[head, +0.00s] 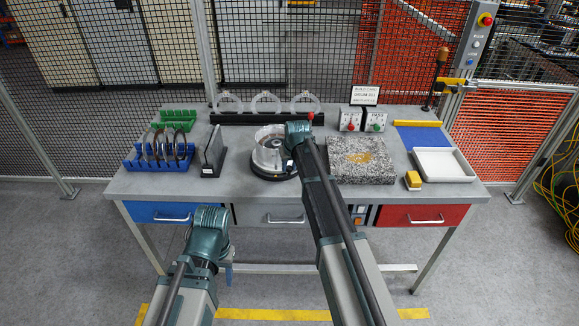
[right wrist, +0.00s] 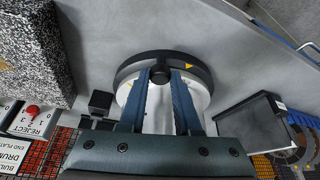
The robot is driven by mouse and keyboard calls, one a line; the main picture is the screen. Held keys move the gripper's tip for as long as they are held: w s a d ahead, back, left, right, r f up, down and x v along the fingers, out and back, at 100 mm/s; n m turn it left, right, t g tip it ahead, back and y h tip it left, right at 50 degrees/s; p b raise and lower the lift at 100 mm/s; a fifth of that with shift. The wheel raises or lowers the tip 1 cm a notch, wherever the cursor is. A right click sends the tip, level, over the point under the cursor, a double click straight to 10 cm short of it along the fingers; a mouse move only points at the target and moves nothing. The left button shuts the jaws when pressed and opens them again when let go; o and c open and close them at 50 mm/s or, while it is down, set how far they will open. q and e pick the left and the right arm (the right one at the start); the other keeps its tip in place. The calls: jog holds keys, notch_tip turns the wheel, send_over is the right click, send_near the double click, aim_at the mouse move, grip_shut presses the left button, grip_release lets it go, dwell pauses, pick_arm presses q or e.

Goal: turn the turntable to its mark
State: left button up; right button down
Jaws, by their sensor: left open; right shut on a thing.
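The turntable (head: 267,158) is a pale round drum on a dark base, standing at the middle of the bench. In the right wrist view, its dark rim (right wrist: 140,66) carries a yellow triangle mark (right wrist: 189,67). A smaller yellow spot shows on the pale disc near the left finger. My right gripper (right wrist: 160,82) is shut on a dark round knob (right wrist: 160,73) at the turntable's edge, its two blue fingers on either side. In the head view my right arm covers part of the turntable. My left gripper (head: 206,240) is open and empty, low in front of the bench.
A dark upright holder (head: 211,160) stands left of the turntable. A speckled granite block (head: 360,160) lies to its right. A black rail (head: 240,119) with clear rings stands behind. A white tray (head: 442,164) sits at right.

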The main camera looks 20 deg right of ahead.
jog(key=shift+a, duration=0.2)
jog(key=shift+a+m+h, duration=0.5)
jog(key=shift+a+m, duration=0.8)
jog(key=shift+a, duration=0.15)
jog(key=shift+w+a+m+h, duration=0.2)
jog(key=shift+a+m+h, duration=0.05)
jog(key=shift+a+m, duration=0.5)
jog(key=shift+w+a+m+h, duration=0.25)
jog(key=shift+a+m, duration=0.4)
jog(key=shift+a, duration=0.2)
jog(key=shift+w+a+m+g+h, duration=0.3)
jog(key=shift+w+a+m, duration=0.1)
jog(key=shift+a+m, duration=0.35)
jog(key=shift+w+a+m+g+h, duration=0.2)
jog(key=shift+w+a+m+g, duration=0.15)
jog(key=shift+a+m, duration=0.4)
jog(key=shift+w+a+m+g+h, duration=0.45)
jog(key=shift+w+a+m, duration=1.05)
jog(key=shift+m, duration=0.3)
jog(key=c, duration=0.6)
grip_release()
